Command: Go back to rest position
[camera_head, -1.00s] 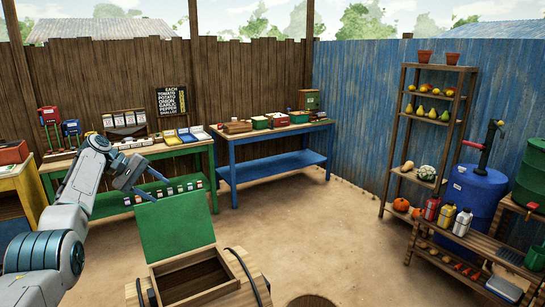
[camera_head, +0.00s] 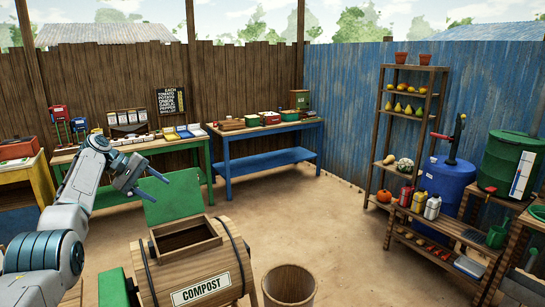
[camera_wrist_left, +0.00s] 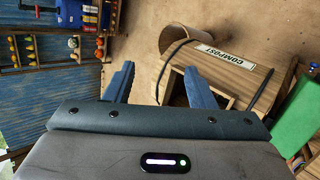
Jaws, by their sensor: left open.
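My left gripper (camera_head: 136,178) hangs in the air at the left of the head view, its two fingers apart and nothing between them. It is above and behind the compost bin, near the raised green lid, and does not appear to touch it. My right gripper is not in view.
A wooden compost bin (camera_head: 185,265) with an open green lid (camera_head: 171,197) stands in front. A wooden barrel (camera_head: 289,284) stands beside it. The green table (camera_head: 180,147), blue table (camera_head: 270,160) and shelf (camera_head: 405,120) line the fences. The middle ground is clear.

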